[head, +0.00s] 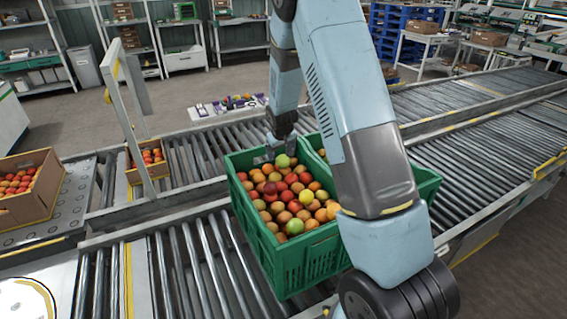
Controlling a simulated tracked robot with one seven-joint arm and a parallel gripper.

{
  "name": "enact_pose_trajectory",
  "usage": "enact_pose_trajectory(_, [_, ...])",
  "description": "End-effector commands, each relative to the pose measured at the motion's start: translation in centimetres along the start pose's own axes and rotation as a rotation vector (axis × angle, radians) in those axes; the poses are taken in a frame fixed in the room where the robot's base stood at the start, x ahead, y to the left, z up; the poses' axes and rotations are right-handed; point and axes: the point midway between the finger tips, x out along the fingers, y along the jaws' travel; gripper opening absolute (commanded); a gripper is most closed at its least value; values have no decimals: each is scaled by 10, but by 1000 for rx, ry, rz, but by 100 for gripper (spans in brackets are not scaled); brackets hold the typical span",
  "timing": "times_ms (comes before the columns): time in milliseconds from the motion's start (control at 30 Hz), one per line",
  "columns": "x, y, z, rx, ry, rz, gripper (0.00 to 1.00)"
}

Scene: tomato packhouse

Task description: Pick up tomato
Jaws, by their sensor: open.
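Many tomatoes (288,195), red, orange and a few green or yellow, fill a green crate (305,262) on the roller conveyor in the middle of the head view. My gripper (272,155) is at the crate's far rim, above the back of the pile. It is open, and its fingers are small and partly hidden against the rim. A green tomato (282,161) lies close beside it at the back of the pile. I cannot tell whether the gripper touches any tomato. My arm hides part of the crate's right side.
A second green crate (428,186) stands behind my arm, mostly hidden. Cardboard boxes of tomatoes stand at the left (28,208) and on the conveyor (133,174). A pale upright frame (130,120) rises left of the crate. The rollers (480,140) at the right are clear.

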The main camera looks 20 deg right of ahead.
Motion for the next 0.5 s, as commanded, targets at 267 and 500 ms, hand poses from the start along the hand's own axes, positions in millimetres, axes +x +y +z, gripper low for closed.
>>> enact_pose_trajectory(267, [17, 1, 4, 1, -2, 0, 89])
enact_pose_trajectory(500, [47, 2, 10, 2, -1, 1, 89])
